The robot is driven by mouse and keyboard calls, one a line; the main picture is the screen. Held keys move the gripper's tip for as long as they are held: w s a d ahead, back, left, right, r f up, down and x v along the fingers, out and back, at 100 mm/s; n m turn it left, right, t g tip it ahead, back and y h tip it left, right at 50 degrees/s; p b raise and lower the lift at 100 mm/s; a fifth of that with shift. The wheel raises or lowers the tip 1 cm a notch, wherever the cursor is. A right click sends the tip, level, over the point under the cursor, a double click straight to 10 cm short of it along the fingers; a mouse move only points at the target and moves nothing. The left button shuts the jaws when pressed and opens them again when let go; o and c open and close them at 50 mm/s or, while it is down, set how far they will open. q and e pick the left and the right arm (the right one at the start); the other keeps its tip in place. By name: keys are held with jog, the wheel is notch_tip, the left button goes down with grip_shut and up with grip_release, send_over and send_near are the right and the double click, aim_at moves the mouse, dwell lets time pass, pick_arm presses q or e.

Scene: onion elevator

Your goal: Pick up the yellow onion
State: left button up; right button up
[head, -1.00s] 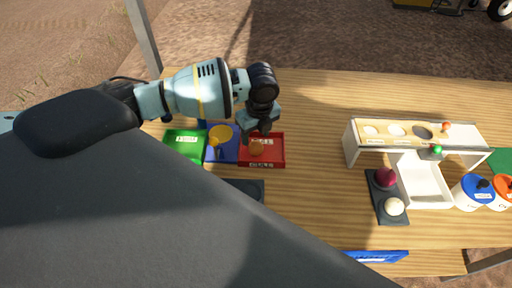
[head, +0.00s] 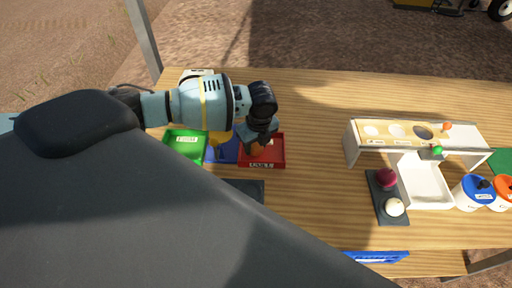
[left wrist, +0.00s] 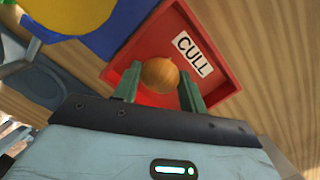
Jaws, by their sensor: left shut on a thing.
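The yellow onion (left wrist: 160,75) is a round orange-brown bulb in the red tray labelled CULL (left wrist: 217,55). In the left wrist view it sits between the two green fingers of my left gripper (left wrist: 158,88), which is shut on it. In the head view, my left gripper (head: 257,143) points down into the red tray (head: 275,161), and the onion (head: 256,150) shows partly below it. I cannot tell whether the onion touches the tray floor. My right gripper is not in view.
A blue tray (head: 222,158) with a yellow object and a green tray (head: 184,147) stand left of the red tray. A white stand with holes (head: 352,146) is at right.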

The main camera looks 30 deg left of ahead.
aim_at(255, 145)
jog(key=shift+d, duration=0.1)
pick_arm(q)
jog(key=shift+w+r, duration=0.1)
jog(key=shift+r, duration=0.75)
jog(key=shift+s+d+r, duration=0.1)
jog(key=shift+s+r, duration=0.1)
jog(key=shift+r, duration=0.3)
jog(key=shift+s+d+r, duration=0.1)
jog(key=shift+s+r, duration=0.05)
jog(key=shift+r, duration=0.35)
jog(key=s+d, duration=0.2)
jog(key=s, duration=0.2)
jog(key=s+d+r, duration=0.1)
jog(key=s+d, duration=0.1)
jog(key=s, duration=0.3)
jog(key=s+d+p, duration=0.1)
jog(key=s+d, duration=0.2)
jog(key=s, duration=0.1)
jog(key=shift+s+r, duration=0.15)
jog(key=shift+s, duration=0.25)
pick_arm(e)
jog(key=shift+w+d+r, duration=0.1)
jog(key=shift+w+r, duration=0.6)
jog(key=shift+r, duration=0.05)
pick_arm(q)
jog(key=shift+w, duration=0.1)
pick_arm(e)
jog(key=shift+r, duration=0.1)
